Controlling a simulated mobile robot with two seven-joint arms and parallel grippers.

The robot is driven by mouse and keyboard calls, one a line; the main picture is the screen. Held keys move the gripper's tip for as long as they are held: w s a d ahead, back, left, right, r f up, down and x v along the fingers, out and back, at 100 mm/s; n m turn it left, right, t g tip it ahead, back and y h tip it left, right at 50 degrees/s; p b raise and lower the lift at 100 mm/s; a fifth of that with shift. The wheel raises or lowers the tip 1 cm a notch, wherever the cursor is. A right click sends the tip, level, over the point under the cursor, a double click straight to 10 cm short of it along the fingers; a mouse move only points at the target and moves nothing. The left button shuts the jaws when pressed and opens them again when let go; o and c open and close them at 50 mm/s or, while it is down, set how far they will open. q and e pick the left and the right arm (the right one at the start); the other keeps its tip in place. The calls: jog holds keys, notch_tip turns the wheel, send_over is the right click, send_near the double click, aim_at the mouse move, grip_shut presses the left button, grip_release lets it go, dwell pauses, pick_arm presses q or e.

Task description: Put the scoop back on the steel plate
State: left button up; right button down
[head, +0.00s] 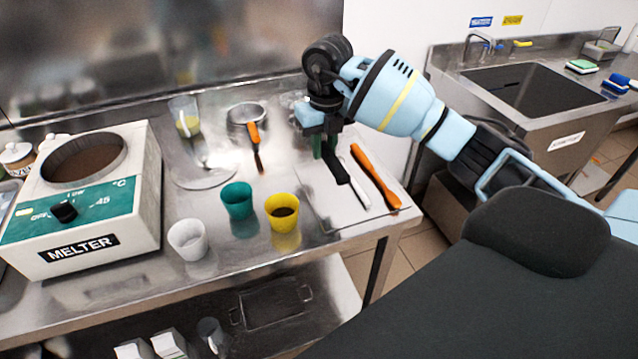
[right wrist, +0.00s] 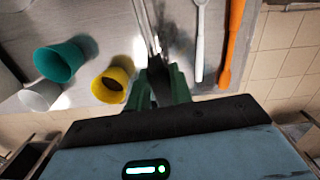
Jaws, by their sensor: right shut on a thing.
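My right gripper (head: 324,146) is shut on the black handle (head: 335,168) of the scoop. In the right wrist view the green fingers of the gripper (right wrist: 160,90) hold this handle (right wrist: 158,76), and the scoop's shiny metal part (right wrist: 147,30) runs away toward the back. The handle's free end points to the table front, over the thin steel plate (head: 345,213). I cannot tell whether the scoop touches the plate. The scoop's far end is mostly hidden behind the gripper in the head view. My left gripper is not in view.
A white spatula (head: 359,189) and an orange spatula (head: 374,178) lie right of the handle. Yellow (head: 283,212), teal (head: 238,201) and white (head: 187,240) cups stand left.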

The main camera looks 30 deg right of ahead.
aim_at(324, 190)
jog(key=shift+w+d+r+m, duration=0.1)
jog(key=shift+w+d+m, duration=0.1)
jog(key=shift+m, duration=0.4)
jog(key=shift+f, duration=5.05)
jog(key=shift+f, duration=0.15)
jog(key=c, duration=1.3)
grip_release()
jog(key=shift+o, duration=0.2)
jog(key=r, duration=1.2)
jog(key=shift+s+a+r, duration=0.1)
jog(key=shift+s+r, duration=0.05)
jog(key=shift+s, duration=0.2)
